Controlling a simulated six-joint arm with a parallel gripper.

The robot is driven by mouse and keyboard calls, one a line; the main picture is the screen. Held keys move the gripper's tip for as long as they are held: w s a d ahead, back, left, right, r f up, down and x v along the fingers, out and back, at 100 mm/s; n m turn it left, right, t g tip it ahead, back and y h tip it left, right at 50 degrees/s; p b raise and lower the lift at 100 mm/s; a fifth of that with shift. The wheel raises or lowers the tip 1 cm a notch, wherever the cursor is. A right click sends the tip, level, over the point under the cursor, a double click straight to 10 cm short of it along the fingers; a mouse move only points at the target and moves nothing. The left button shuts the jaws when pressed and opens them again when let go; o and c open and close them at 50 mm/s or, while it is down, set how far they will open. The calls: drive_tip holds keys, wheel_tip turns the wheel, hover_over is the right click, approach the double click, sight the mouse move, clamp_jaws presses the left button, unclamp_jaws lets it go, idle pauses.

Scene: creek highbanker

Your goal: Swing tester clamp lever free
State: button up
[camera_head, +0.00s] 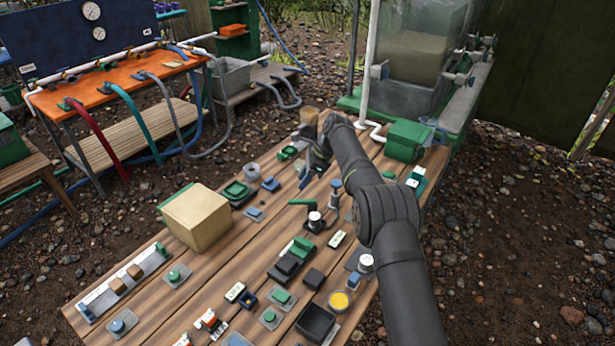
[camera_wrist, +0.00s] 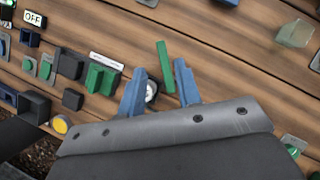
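In the wrist view the green lever (camera_wrist: 165,67) appears between my blue fingertips, with a white round part (camera_wrist: 151,91) partly hidden by the left finger. My gripper (camera_wrist: 159,68) is open, with a clear gap between the fingers and nothing held. In the head view my gripper (camera_head: 307,174) hangs above the bench, behind the lever and apart from it.
The plank bench (camera_head: 225,265) is crowded with small switches and blocks. A tan box (camera_head: 198,222) stands at left and a green box (camera_head: 407,140) at the back right. A black tray (camera_head: 316,323) and a yellow-topped dish (camera_head: 339,301) are near the front.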

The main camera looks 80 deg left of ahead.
sight(303, 200)
drive_tip(key=shift+f, duration=4.3)
drive_tip(key=c, duration=0.3)
